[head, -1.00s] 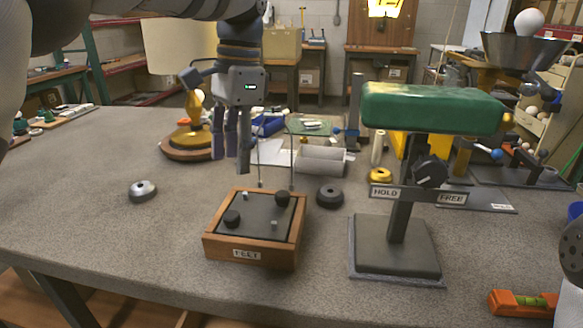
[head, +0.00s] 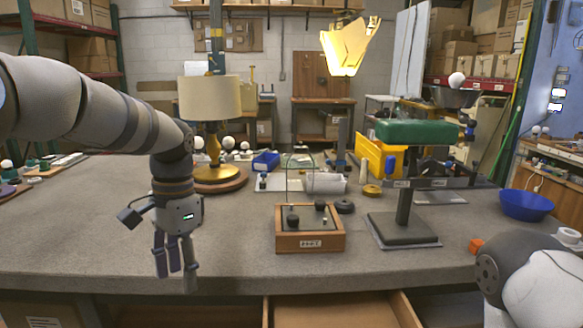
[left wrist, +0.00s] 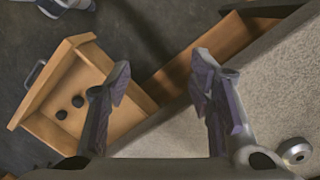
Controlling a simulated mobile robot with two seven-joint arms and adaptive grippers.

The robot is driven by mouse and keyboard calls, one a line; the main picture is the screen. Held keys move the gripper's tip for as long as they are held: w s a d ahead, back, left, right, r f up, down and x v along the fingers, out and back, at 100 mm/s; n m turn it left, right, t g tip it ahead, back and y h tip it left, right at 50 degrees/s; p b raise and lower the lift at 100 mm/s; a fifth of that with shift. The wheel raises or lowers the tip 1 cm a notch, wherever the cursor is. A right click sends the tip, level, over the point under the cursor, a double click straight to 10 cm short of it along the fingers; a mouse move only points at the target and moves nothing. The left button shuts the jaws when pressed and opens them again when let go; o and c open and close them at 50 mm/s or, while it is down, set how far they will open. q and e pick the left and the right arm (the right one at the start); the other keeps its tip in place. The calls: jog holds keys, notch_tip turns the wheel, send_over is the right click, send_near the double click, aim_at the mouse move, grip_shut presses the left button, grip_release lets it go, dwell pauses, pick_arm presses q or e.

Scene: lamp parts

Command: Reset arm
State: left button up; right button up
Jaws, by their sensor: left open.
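My left gripper (head: 176,268) hangs pointing down at the front edge of the grey table (head: 110,225), left of the wooden FEET tray (head: 310,241). In the left wrist view my left gripper (left wrist: 160,75) has its fingers spread, with nothing between them. That view shows an open wooden drawer (left wrist: 50,125) holding two dark round pieces (left wrist: 69,107), and a silver disc part (left wrist: 295,151) on the table at the right. The disc is not visible in the head view. Part of my right arm shows at the lower right, but its gripper is out of view.
A green-padded stand (head: 414,133) stands right of the tray. A lamp with a cream shade (head: 209,99) stands at the back left. A blue bowl (head: 526,206) is at the right.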

pick_arm(q)
jog(key=s+d+f+n, duration=0.1)
jog(key=s+f, duration=0.2)
jog(key=f, duration=0.5)
jog(key=s+d+f+n+h, duration=0.15)
jog(key=s+f, duration=0.25)
jog(key=f, duration=0.4)
jog(key=s+d+f+n, duration=0.1)
jog(key=s+f, duration=0.2)
jog(key=f, duration=0.5)
jog(key=s+a+f+n, duration=0.2)
jog(key=s, duration=1)
jog(key=s+a+f+n+y, duration=0.1)
jog(key=s+a+f+n, duration=0.1)
jog(key=s, duration=1.1)
jog(key=shift+s+a+f, duration=0.25)
jog(key=shift+a+f, duration=0.05)
jog(key=shift+f, duration=0.25)
pick_arm(e)
jog(key=shift+w+d+f, duration=0.25)
jog(key=shift+w+d, duration=0.5)
jog(key=shift+w, duration=0.15)
pick_arm(q)
jog(key=shift+n, duration=0.25)
